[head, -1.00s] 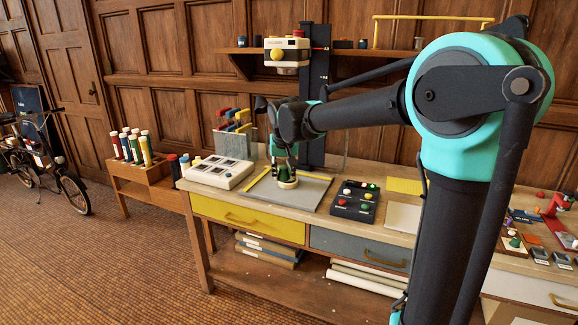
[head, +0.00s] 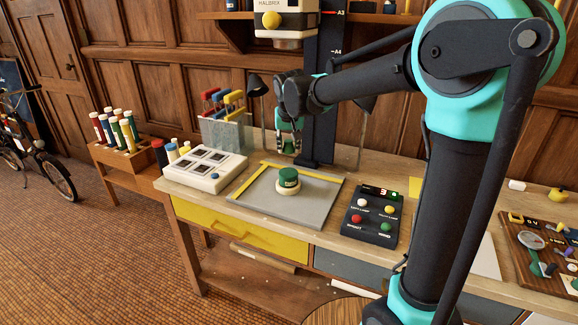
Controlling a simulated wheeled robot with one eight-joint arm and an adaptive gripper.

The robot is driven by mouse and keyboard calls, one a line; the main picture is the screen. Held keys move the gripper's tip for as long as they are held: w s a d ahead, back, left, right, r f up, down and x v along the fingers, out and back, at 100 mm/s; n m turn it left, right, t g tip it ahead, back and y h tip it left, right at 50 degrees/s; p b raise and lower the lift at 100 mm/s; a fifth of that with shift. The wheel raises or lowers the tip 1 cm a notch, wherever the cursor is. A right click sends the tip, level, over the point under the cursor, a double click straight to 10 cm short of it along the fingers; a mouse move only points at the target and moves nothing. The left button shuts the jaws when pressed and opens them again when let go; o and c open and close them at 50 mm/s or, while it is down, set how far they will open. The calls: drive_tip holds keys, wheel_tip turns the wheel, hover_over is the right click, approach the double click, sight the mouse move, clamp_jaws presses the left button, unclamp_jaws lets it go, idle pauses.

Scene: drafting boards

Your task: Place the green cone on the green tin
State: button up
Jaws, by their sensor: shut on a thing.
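The green tin (head: 288,177) has a pale label and stands upright on a cream round base (head: 289,189) on the grey board. My gripper (head: 288,149) points down above and apart from the tin in the head view. It is shut on a small dark green thing, taken to be the green cone (head: 288,143), which the fingers mostly hide. I cannot tell the exact gap or whether the gripper is straight over the tin.
The grey board (head: 303,211) has yellow edge strips. A white box with dark windows (head: 203,168) is left of it, a black button panel (head: 372,216) right.

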sight(288, 172)
drive_tip(key=shift+f, duration=3.85)
drive_tip(key=shift+f, duration=0.1)
drive_tip(key=o, duration=1.1)
drive_tip(key=shift+o, duration=0.2)
drive_tip(key=v, duration=1.2)
drive_tip(key=shift+s, duration=0.1)
